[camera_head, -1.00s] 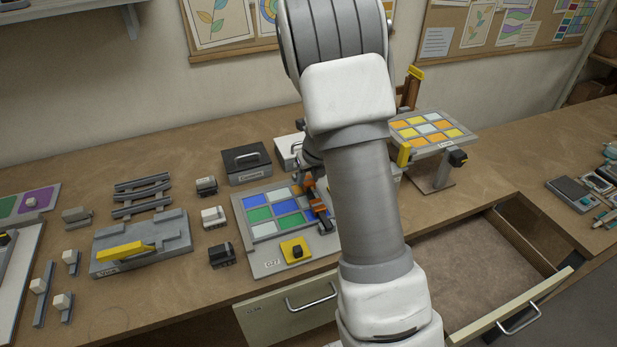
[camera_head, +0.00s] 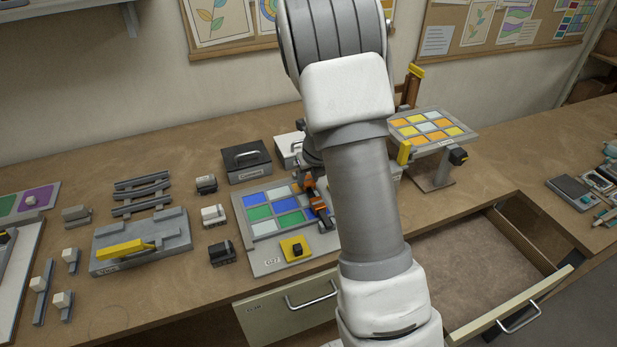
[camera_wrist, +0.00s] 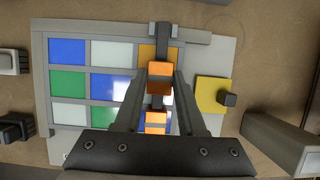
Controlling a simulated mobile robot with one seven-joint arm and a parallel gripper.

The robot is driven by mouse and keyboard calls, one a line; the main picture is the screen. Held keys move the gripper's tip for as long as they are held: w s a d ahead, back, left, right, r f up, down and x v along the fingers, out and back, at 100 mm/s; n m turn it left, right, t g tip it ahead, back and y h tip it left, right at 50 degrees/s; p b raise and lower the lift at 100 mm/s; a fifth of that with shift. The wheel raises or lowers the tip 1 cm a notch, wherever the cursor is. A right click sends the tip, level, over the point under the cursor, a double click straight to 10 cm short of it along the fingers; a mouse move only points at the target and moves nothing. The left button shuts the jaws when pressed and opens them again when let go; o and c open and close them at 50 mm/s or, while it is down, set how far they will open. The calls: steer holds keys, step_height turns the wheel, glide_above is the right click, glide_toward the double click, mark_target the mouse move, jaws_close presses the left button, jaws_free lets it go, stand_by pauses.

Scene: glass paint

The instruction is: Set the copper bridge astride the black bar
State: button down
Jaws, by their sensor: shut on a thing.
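The copper bridge (camera_wrist: 159,77) is orange-copper with darker bands. It sits between the two fingers of my gripper (camera_wrist: 162,84), which is shut on it. In the head view the copper bridge (camera_head: 316,200) shows at the right side of the glass panel, partly hidden by my arm. The black bar (camera_wrist: 163,36) runs along the panel, and in the wrist view it passes in line under the bridge. I cannot tell whether the bridge rests on the bar or is just above it.
The panel of blue, green and white panes (camera_head: 263,227) lies below, with a yellow plate and black knob (camera_head: 296,248) at its front. Dark and white clamp blocks (camera_head: 221,253) stand to its left. An orange-paned raised panel (camera_head: 430,128) and an open drawer (camera_head: 480,262) are right.

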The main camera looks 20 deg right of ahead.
steer(key=shift+f, duration=0.15)
steer(key=shift+f+b, duration=0.7)
steer(key=shift+f, duration=0.1)
steer(key=shift+c, duration=2.1)
jaws_free()
steer(key=shift+r, duration=0.15)
steer(key=shift+r+p, duration=3.4)
steer(key=shift+p, duration=0.35)
steer(key=shift+r, duration=0.1)
